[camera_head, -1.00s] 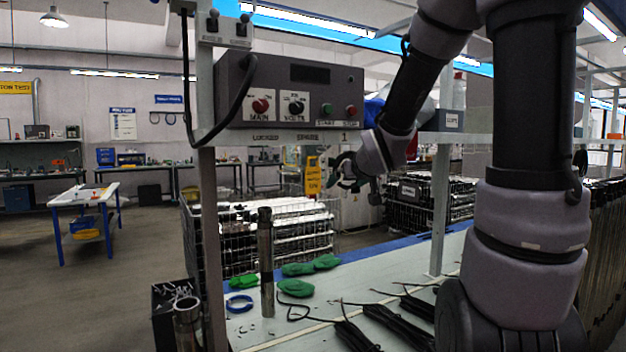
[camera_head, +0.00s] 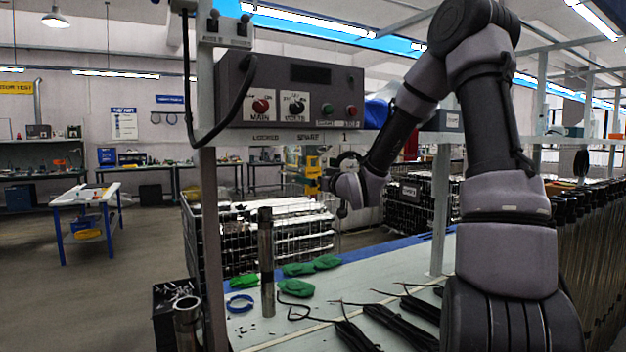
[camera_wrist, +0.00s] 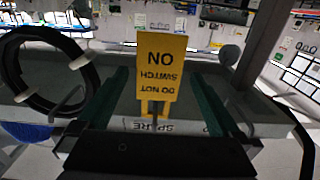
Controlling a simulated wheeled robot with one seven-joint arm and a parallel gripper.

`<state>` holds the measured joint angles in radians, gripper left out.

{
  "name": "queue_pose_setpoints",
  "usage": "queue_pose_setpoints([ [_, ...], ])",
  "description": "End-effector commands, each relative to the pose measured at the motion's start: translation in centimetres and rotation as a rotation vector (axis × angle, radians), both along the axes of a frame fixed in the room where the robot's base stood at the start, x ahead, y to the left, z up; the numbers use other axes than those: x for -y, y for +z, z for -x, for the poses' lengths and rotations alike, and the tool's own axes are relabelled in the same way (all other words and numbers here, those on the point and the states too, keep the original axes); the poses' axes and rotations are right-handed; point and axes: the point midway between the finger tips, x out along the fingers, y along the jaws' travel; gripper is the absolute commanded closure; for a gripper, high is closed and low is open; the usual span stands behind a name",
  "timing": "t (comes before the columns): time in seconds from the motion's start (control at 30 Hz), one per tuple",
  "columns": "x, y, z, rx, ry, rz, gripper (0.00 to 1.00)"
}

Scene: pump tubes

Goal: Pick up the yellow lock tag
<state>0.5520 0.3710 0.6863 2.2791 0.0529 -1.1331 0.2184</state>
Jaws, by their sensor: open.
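The yellow lock tag (camera_wrist: 161,66) shows upside down in the wrist view, with dark print reading "DO NOT SWITCH ON". It hangs at the shelf edge by the "SPARE" label (camera_wrist: 167,127). In the head view the tag (camera_head: 312,167) is a small yellow patch below the shelf, partly hidden by my gripper. My gripper (camera_wrist: 160,80) is open, with one dark green finger on each side of the tag. There is a visible gap between the tag and each finger. In the head view my gripper (camera_head: 332,182) is just right of the tag.
A grey control box (camera_head: 290,90) with knobs and buttons stands on the shelf above. A coiled black cable (camera_wrist: 45,75) is at the left of the wrist view. A metal tube (camera_head: 266,262), green pads (camera_head: 298,288) and black cables (camera_head: 392,325) are on the bench below.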

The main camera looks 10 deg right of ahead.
Motion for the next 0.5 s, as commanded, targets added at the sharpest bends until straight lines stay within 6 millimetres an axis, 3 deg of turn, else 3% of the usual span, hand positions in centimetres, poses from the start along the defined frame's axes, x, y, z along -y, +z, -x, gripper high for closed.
queue_pose_setpoints([
  [0.3, -1.2, 0.2, -4.2, -0.001, 0.0, -0.002, 0.0],
  [0.5, -1.3, 0.2, -4.7, 0.0, -0.001, 0.001, 0.0],
])
